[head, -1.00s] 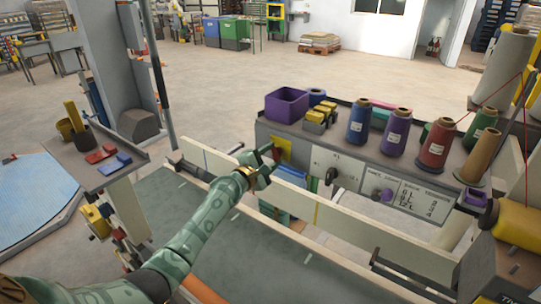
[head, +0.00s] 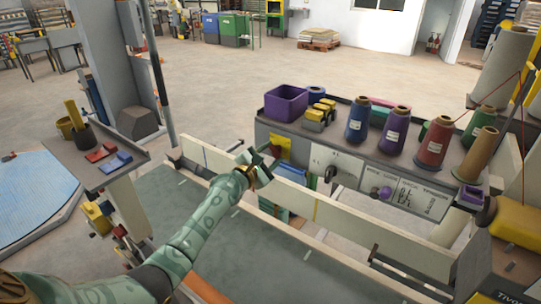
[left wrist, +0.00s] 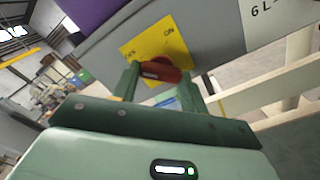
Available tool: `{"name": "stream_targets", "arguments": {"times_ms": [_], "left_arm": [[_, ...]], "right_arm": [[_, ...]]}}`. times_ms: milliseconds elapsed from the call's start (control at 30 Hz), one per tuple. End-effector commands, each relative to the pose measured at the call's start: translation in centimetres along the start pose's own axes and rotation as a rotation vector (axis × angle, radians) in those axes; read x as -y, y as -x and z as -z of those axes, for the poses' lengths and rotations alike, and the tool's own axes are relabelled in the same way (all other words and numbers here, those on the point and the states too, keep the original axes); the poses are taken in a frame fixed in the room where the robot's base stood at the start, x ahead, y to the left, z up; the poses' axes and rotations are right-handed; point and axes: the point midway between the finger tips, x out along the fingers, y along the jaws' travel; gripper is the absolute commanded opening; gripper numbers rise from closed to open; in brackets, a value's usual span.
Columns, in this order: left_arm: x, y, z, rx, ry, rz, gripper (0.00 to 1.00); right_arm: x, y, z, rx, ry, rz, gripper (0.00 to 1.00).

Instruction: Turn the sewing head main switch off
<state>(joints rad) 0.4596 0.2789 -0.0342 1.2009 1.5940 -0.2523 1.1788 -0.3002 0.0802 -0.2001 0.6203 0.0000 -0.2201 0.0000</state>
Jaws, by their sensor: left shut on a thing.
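The main switch is a red knob (left wrist: 162,73) on a yellow plate (left wrist: 152,47) marked ON and another word, probably OFF. In the left wrist view the knob lies nearly level across the picture, between my two green fingers. Which word it points to I cannot tell. In the head view the yellow plate (head: 280,145) is at the left end of the grey control panel, partly behind my left gripper (head: 264,163). The left gripper is shut on the switch knob, hiding it in the head view. My right gripper is not in view.
The grey panel (head: 320,133) carries a purple bin (head: 286,103) and several thread cones, including a blue one (head: 358,119). A black knob (head: 330,174) sits right of the switch. Pale rails (head: 340,215) run below the panel. A small tray (head: 78,160) stands at left.

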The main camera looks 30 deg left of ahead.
Motion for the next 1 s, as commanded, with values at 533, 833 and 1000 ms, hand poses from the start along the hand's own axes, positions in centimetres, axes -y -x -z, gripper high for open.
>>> {"name": "stream_targets", "arguments": {"times_ms": [533,833,1000], "left_arm": [[0.1,0.2,0.1,-0.001,0.001,0.001,0.65],[-0.1,5.6,-0.1,-0.002,-0.002,0.004,0.65],[0.1,10.4,0.1,-0.003,-0.001,0.004,0.65]], "right_arm": [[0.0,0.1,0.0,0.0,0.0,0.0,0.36],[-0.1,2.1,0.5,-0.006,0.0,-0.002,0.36],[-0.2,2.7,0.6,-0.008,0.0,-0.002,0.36]]}}
